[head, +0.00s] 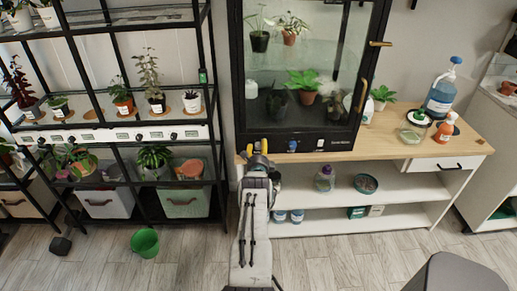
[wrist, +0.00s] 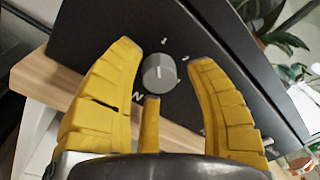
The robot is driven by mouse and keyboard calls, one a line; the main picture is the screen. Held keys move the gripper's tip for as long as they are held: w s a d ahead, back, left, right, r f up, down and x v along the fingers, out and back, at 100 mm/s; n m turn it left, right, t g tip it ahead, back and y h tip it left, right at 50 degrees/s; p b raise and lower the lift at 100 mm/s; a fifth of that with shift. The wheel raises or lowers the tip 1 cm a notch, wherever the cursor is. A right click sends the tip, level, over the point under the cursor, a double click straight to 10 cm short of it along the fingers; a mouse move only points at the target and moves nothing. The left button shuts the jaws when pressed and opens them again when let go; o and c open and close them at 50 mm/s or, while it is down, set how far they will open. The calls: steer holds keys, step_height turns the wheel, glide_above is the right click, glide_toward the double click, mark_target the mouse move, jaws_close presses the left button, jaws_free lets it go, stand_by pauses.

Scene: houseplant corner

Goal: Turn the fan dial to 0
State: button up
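A round grey fan dial (wrist: 159,73) is on the black front panel (wrist: 100,65) in the wrist view. A pale pointer line shows on its face, and small white marks surround it. I cannot read which mark it points at. My gripper (wrist: 165,50) is open, with its yellow fingers on either side of the dial and apart from it. In the head view my gripper (head: 257,148) is at the lower left of the glass plant cabinet (head: 239,70), in front of its base panel. The dial is hidden there behind my gripper.
On the same panel, right of my gripper, are a blue knob (head: 292,145) and a white switch-like part (head: 320,144). The wooden bench (head: 400,150) holds bottles at right. A plant shelf (head: 216,120) stands at left. A green bucket (head: 145,242) is on the floor.

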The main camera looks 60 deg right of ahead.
jaws_close()
steer(key=b, duration=0.6)
steer(key=shift+f+n, duration=0.35)
steer(key=shift+n, duration=0.05)
steer(key=n+b, duration=0.2)
steer(key=b, duration=1.5)
steer(key=shift+n, duration=0.4)
steer(key=n+b, duration=0.1)
steer(key=b, duration=0.6)
steer(key=shift+r+n, duration=0.15)
steer(key=shift+n, duration=0.15)
steer(key=n+b, duration=0.2)
steer(key=b, duration=0.6)
steer(key=n+b, duration=0.1)
steer(key=b, duration=0.2)
steer(key=shift+r, duration=0.1)
steer(key=shift+r+n+b, duration=0.2)
steer(key=shift+n+b, duration=0.3)
steer(key=shift+b, duration=0.35)
